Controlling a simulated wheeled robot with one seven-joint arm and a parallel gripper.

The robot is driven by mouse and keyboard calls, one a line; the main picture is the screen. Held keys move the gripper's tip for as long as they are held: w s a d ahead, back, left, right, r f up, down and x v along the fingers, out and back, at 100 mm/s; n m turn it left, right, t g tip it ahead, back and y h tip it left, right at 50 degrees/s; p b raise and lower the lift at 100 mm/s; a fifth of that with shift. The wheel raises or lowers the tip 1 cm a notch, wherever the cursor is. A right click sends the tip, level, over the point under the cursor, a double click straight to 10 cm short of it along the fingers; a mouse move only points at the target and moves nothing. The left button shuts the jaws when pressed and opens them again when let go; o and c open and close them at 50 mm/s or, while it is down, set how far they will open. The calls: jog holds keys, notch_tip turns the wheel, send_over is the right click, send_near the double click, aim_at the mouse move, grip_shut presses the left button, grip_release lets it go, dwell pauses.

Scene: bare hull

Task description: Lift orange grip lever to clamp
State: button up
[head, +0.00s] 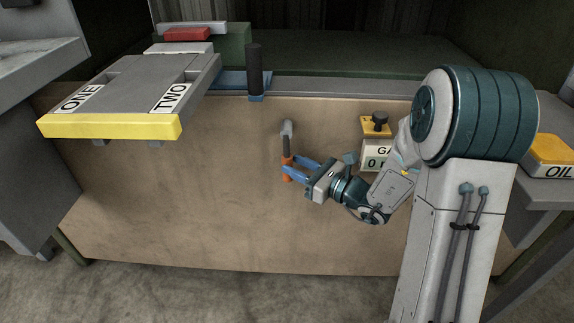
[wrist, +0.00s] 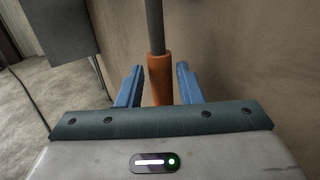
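The grip lever hangs down the tan front panel from a light grey pivot (head: 286,127). It has a dark grey shaft (head: 286,147) and an orange grip (head: 287,173) at its lower end. In the wrist view the orange grip (wrist: 160,78) stands between the two blue fingers. My gripper (head: 291,167) reaches the grip from the right; it also shows in the wrist view (wrist: 158,75). Its fingers are apart, with a visible gap on each side of the grip. The far side of the grip is hidden in the head view.
A grey platform (head: 135,85) marked ONE and TWO, with a yellow front edge, juts out at upper left. A black upright handle (head: 254,68) stands behind the panel's top edge. A yellow plate with a black knob (head: 377,123) is right of the lever. The panel left of the lever is clear.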

aim_at(292, 164)
jog(key=shift+x, duration=1.7)
jog(key=shift+d, duration=0.1)
grip_shut()
